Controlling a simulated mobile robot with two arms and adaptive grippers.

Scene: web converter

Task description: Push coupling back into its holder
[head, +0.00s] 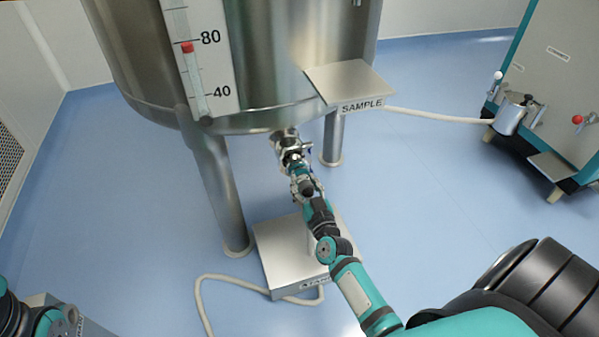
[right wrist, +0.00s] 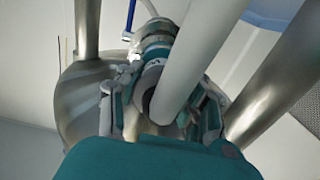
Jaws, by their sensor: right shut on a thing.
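My right gripper (head: 296,170) reaches under the steel tank (head: 262,85), near its bottom outlet (head: 283,136). In the right wrist view, its two fingers (right wrist: 160,105) are shut around the coupling (right wrist: 154,75), a grey and teal ringed part with a dark round end. A thick white hose (right wrist: 196,45) crosses in front of the coupling and hides part of it. The coupling is close to the underside of the tank. I cannot tell which part is its holder or how far in it sits. My left gripper is not in view; only parts of my left arm show at the lower left.
A steel floor box (head: 283,250) stands below my right arm, with a white hose (head: 222,278) on the floor. The tank legs (head: 215,190) flank the gripper on both sides. A SAMPLE shelf (head: 350,80) juts out above right.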

